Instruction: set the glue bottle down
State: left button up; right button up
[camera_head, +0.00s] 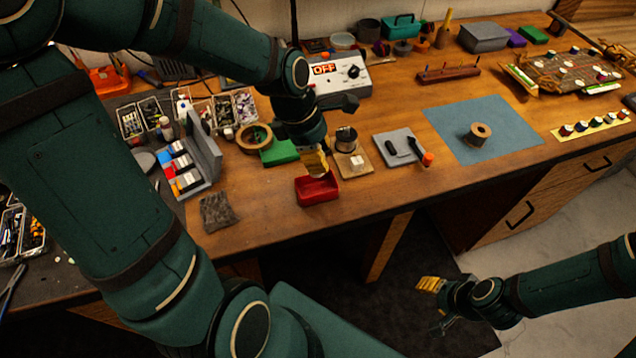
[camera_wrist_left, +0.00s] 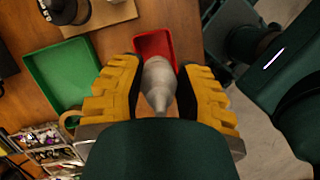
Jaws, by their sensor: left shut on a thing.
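The glue bottle (camera_wrist_left: 158,84) is a pale grey bottle with a tapered nozzle. In the left wrist view it sits between the yellow fingers of my left gripper (camera_wrist_left: 160,95), which is shut on it. My right gripper (camera_head: 434,305) is off the table's front, fingers apart and empty.
A green tray (camera_head: 279,152) and a tape roll (camera_head: 254,138) lie left of my left gripper. A solder spool (camera_head: 346,139) stands on a wooden base to the right. A grey sponge (camera_head: 217,212) lies near the front edge. Bare wood lies right of the red tray.

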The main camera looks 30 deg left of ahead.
pick_arm(q)
notch_tip(320, 180, down, 8)
jog(key=shift+r+b, duration=0.2)
jog(key=shift+b, duration=0.6)
jog(key=shift+f, duration=0.15)
jog(key=o, duration=1)
jog(key=shift+r, duration=0.35)
jog(key=p+v, duration=0.3)
jog(key=v, duration=0.9)
